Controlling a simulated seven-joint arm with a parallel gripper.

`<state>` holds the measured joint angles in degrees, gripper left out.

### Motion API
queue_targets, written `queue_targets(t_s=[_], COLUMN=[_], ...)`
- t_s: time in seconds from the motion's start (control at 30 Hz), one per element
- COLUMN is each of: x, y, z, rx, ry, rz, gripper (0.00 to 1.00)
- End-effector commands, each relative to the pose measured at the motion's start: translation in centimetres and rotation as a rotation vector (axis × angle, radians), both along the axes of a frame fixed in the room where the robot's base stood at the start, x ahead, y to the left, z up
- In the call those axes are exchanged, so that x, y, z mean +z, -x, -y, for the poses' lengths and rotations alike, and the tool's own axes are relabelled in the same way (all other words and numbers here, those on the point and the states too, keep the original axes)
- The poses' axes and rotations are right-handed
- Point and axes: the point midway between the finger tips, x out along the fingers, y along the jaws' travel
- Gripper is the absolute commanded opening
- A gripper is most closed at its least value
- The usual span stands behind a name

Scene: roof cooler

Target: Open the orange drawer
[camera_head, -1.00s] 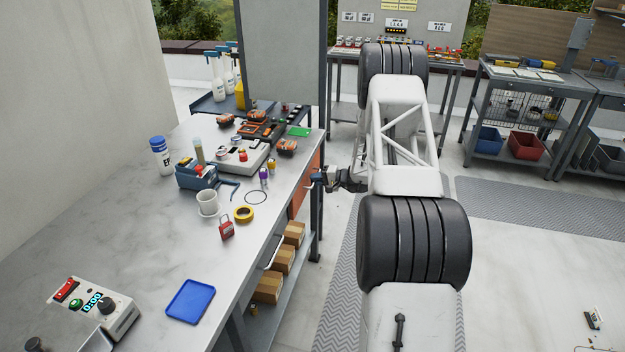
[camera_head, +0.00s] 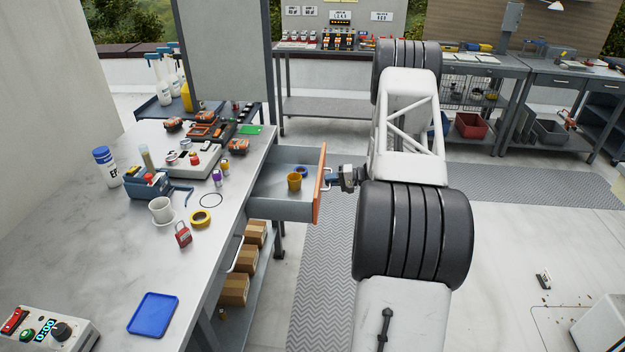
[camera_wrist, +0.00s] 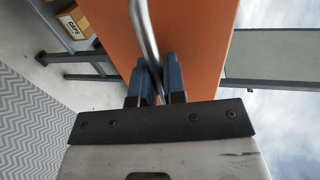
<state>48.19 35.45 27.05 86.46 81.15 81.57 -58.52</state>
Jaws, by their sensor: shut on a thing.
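The orange drawer stands well out from the right side of the workbench; its orange front (camera_head: 320,184) faces right. Its grey tray shows inside, with a yellow cup (camera_head: 294,182) and a small blue ring-shaped item (camera_head: 301,170) in it. My gripper (camera_head: 333,179) is at the outer face of the drawer front. In the wrist view the orange front (camera_wrist: 195,35) fills the middle, and the metal bar handle (camera_wrist: 145,32) runs between the blue fingertips of my gripper (camera_wrist: 157,78), which are shut on it.
The workbench (camera_head: 90,235) carries a white mug (camera_head: 162,209), yellow tape (camera_head: 201,218), a red padlock (camera_head: 183,234) and a blue tray (camera_head: 153,314). Cardboard boxes (camera_head: 234,289) sit on the shelf below. The floor right of the drawer is clear around a grey mat (camera_head: 325,270).

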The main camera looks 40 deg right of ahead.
Motion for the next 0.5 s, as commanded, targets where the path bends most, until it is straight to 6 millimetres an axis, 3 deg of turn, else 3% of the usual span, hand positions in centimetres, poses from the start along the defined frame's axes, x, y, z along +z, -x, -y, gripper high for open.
queue_targets(t_s=[0.2,0.5], x=[0.0,0.0], y=[2.1,2.7], z=[2.1,2.7], rx=[-0.001,0.0], ry=[0.002,0.001], rz=[0.0,0.001], gripper=[0.0,0.0])
